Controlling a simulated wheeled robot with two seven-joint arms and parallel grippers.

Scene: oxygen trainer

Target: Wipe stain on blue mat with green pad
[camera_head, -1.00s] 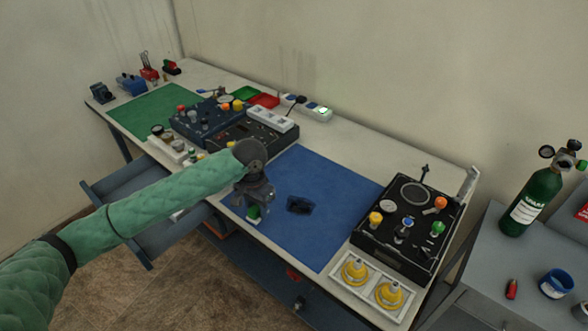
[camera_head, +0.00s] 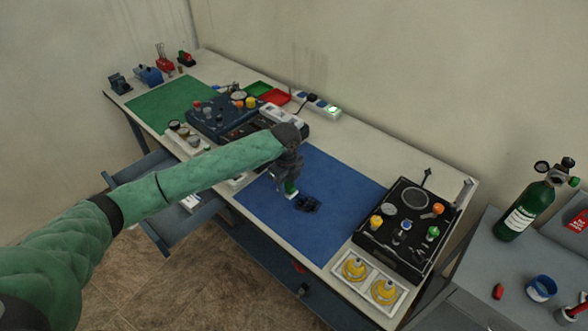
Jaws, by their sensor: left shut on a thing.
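The blue mat (camera_head: 345,184) lies flat on the workbench. A dark, patchy stain (camera_head: 308,204) is near its front middle. My left arm reaches in from the left, and its gripper (camera_head: 290,180) is shut on the green pad (camera_head: 291,188). The pad shows small below the fingers, at the upper left edge of the stain. I cannot tell whether it touches the mat. The gripper hides part of the mat behind it. My right gripper is not in view.
A black panel (camera_head: 408,222) with coloured knobs stands right of the mat, with a white tray of yellow parts (camera_head: 368,279) in front. Blue and black consoles (camera_head: 222,113) stand to the left. An open drawer (camera_head: 165,215) juts out below. The mat's right part is clear.

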